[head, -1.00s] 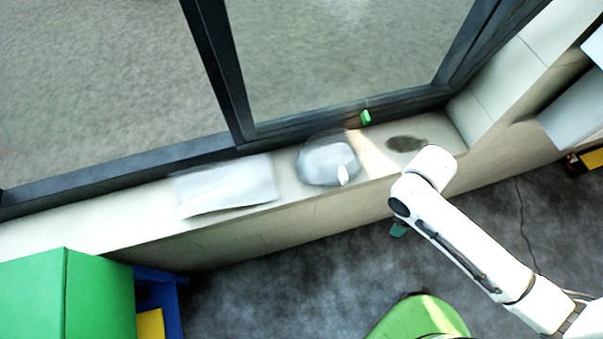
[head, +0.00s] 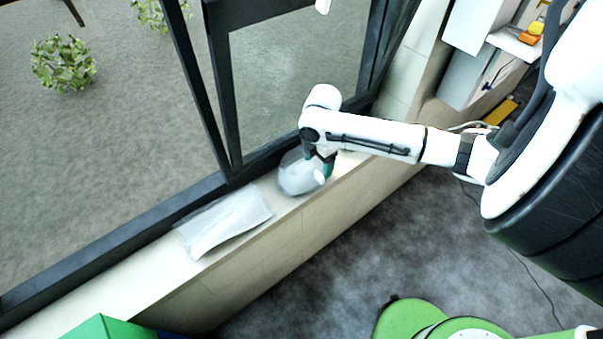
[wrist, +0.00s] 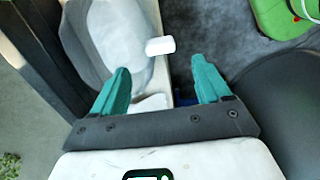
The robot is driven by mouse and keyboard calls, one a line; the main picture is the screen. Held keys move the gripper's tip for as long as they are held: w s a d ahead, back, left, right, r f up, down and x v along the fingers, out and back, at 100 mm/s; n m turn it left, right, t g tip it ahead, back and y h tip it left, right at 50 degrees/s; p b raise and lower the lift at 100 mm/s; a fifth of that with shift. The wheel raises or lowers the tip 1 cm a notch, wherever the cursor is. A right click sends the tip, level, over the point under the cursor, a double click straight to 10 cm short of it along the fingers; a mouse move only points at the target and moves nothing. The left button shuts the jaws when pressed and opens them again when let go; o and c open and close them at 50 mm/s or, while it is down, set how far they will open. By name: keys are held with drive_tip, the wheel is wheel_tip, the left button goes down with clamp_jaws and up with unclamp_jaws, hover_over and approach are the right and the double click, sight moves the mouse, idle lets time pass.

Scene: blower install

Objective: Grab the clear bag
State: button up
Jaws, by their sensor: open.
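A flat, clear, pale bag (head: 225,222) lies on the window sill, left of a rounded, greyish, see-through object (head: 297,175) with a white cap (head: 319,177). The rounded object also fills the upper left of the wrist view (wrist: 118,45), with its white cap (wrist: 160,46) just beyond my fingertips. I cannot tell whether this object is a bag too. My gripper (wrist: 161,66) has teal fingers spread apart with nothing held between them. In the head view my gripper (head: 324,166) is over the right side of the rounded object, partly hiding it; contact cannot be told.
The pale sill (head: 150,285) runs along a dark window frame (head: 120,237). Its front edge drops to a dark carpet (head: 330,270). A green box (head: 108,328) stands at the lower left. Grey shelving (head: 470,65) is at the upper right.

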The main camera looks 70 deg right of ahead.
sight(319, 173)
drive_tip(key=shift+s+d+f+p, duration=0.15)
drive_tip(key=shift+f+p, duration=0.05)
drive_tip(key=shift+f, duration=1.6)
drive_tip(key=shift+s+d+f+p, duration=0.1)
drive_tip(key=shift+d+f+p, duration=0.1)
drive_tip(key=shift+f, duration=1.55)
clamp_jaws()
